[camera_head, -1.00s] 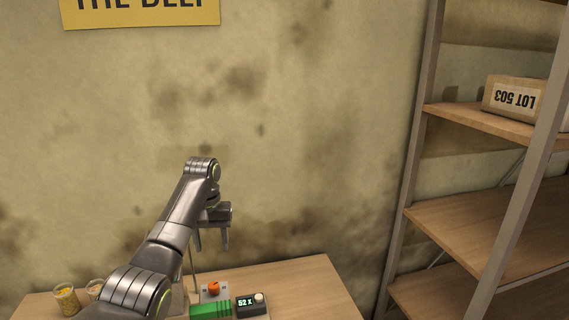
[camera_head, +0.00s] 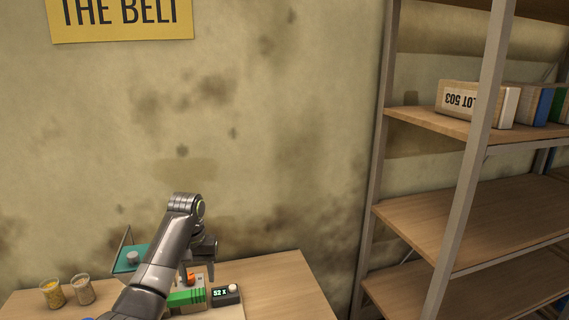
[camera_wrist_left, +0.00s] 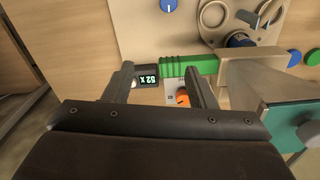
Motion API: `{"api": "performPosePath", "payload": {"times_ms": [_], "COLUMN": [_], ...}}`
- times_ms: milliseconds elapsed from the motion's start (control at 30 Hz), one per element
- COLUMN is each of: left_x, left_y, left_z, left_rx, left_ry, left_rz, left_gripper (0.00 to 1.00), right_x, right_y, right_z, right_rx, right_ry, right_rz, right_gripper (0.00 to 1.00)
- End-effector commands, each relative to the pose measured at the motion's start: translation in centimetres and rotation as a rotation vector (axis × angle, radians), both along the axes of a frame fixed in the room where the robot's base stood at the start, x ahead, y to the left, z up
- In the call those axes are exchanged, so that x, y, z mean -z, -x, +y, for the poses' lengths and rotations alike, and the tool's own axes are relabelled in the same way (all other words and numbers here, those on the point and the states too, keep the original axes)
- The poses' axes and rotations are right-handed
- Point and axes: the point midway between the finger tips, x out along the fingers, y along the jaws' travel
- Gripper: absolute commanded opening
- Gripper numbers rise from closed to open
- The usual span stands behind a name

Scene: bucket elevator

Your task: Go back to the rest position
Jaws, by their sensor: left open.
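My left gripper (camera_head: 196,276) reaches in from the lower left over the table in the head view. In the left wrist view its two fingers (camera_wrist_left: 158,84) stand apart with nothing held between them. The display box (camera_head: 226,294) and the orange knob (camera_head: 191,279) also show in the head view, close to the gripper. A green ribbed part (camera_head: 187,299) lies beside them. My right gripper is not in view.
Two jars (camera_head: 53,293) stand at the table's left. A teal plate (camera_head: 130,258) is behind my left arm. The table (camera_head: 285,285) is bare at the right. A shelf rack (camera_head: 440,215) with a LOT 503 box (camera_head: 458,99) stands to the right. A yellow sign (camera_head: 120,18) hangs on the wall.

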Motion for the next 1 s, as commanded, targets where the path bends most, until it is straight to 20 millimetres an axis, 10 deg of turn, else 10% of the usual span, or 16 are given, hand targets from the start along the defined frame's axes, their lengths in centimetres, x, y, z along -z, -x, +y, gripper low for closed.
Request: {"api": "performPosePath", "payload": {"times_ms": [367, 700, 1000], "left_x": [9.4, 17.9, 20.3], "left_y": [5.5, 16.8, 28.8], "left_z": [2.2, 5.0, 6.8], "left_rx": [0.023, 0.043, 0.049], "left_ry": [-0.008, -0.031, -0.067], "left_rz": [-0.047, -0.13, -0.198], "left_gripper": [0.51, 0.51, 0.51], "right_x": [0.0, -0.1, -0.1], "right_y": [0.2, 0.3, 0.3], "right_z": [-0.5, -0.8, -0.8], "right_rx": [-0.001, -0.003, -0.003], "right_ry": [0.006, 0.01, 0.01], "right_rz": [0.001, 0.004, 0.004], "right_gripper": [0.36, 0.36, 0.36]}}
